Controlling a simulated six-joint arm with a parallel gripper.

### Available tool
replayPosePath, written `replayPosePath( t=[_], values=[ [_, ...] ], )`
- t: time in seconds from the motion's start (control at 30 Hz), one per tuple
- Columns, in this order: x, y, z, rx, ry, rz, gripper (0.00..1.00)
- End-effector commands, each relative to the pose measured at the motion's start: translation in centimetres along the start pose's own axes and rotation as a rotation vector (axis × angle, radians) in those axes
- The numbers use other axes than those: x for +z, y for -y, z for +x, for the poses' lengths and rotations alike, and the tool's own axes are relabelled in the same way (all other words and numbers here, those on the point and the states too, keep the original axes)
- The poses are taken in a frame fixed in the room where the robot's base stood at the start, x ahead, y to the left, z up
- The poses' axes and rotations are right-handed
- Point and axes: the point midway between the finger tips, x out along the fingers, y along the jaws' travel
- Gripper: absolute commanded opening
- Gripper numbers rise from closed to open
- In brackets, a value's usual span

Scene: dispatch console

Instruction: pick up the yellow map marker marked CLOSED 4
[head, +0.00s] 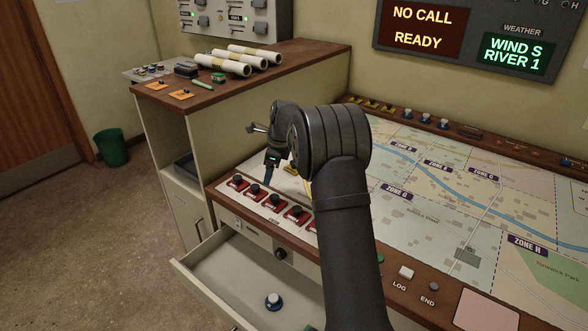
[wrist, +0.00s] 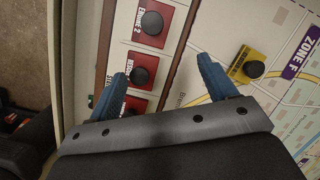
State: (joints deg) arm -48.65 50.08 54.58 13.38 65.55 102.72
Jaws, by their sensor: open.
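A yellow map marker (wrist: 241,57) with a black knob lies on the map beside the purple ZONE F label in the wrist view. Its lettering is too small to read surely. The yellow marker is to the right of the right finger, outside the jaws. In the head view my gripper (head: 268,175) hangs over the console's left end.
A row of red markers (head: 270,202) with black knobs lines the console's near edge. More yellow markers (head: 372,104) stand on the back ledge. An open drawer (head: 225,275) holds a blue-and-white knobbed piece (head: 273,301). Paper rolls (head: 222,66) lie on the raised cabinet. The map's middle is mostly flat and clear.

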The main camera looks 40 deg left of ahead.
Motion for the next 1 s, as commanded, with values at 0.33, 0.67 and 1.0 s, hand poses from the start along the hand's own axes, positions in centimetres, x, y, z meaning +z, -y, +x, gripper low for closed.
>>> replayPosePath(
  t=[0.33,0.67,1.0],
  values=[
    [-10.2,11.1,-7.1,-0.193,0.243,0.669,0.77],
    [-10.0,12.8,-3.1,-0.199,0.26,0.714,0.77],
    [-8.9,14.5,2.8,-0.201,0.26,0.712,0.77]
  ],
)
